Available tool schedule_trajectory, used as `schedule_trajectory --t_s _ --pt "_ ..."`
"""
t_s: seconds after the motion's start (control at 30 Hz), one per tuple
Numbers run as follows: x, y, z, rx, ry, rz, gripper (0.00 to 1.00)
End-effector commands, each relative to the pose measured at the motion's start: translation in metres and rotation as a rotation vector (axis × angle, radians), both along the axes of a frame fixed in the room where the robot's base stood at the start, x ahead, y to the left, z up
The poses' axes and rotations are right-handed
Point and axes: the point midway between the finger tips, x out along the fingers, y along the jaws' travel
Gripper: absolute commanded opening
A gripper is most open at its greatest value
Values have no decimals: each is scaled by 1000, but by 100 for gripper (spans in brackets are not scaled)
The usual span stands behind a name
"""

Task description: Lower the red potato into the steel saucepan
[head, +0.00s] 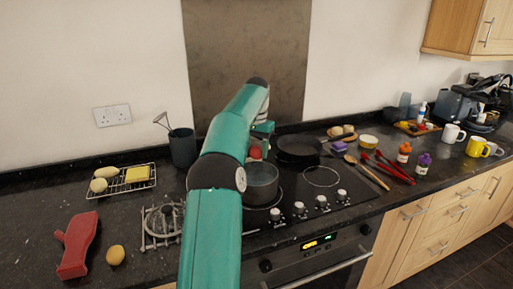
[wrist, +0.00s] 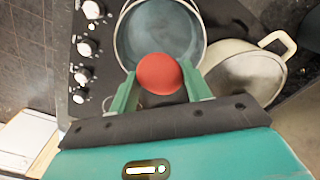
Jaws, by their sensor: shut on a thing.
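The red potato (wrist: 160,74) is held between the two green fingers of my gripper (wrist: 162,88) in the wrist view. In the head view the potato (head: 256,153) shows small below my gripper (head: 259,140), above the pan. The steel saucepan (wrist: 125,37) lies just beyond the potato in the wrist view, and its visible inside looks empty. In the head view the saucepan (head: 262,185) stands on the hob, partly hidden by my arm. The potato overlaps the pan's near rim in the wrist view; its exact height above the pan is hard to tell.
A pale two-handled pot (wrist: 245,72) sits close beside the saucepan in the wrist view. A dark frying pan (head: 298,150) is behind right on the hob. A dark utensil pot (head: 183,148) stands at the back left. Hob knobs (head: 321,202) line the front.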

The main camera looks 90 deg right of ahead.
Motion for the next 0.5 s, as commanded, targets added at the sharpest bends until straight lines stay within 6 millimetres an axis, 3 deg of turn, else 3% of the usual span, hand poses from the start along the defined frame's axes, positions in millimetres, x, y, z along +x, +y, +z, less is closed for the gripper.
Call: schedule_trajectory --t_s 0.5 --pt "0 0 -24 1 0 0 25"
